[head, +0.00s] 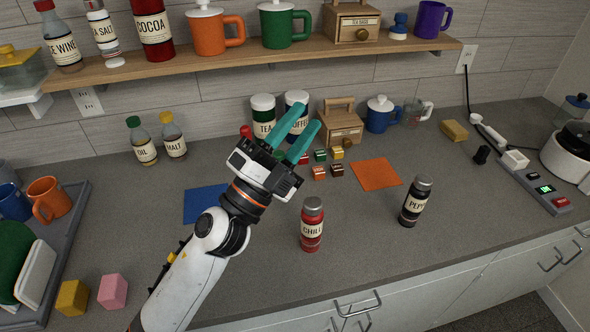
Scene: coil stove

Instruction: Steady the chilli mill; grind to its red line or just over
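The chilli mill (312,228) stands upright on the grey counter, red with a cream CHILLI label and a grey cap. I cannot make out a red line on it. My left gripper (309,117) is up and to the left of the mill in the head view, apart from it. Its two teal fingers are spread with a gap and hold nothing. They point toward the back of the counter and hide part of the canisters there. My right gripper is not in view.
A dark pepper mill (415,203) stands right of the chilli mill. Small coloured cubes (319,173), an orange mat (377,174) and a blue mat (205,202) lie behind. A power strip (540,188) is far right, a tray (68,232) far left. The counter's front is mostly clear.

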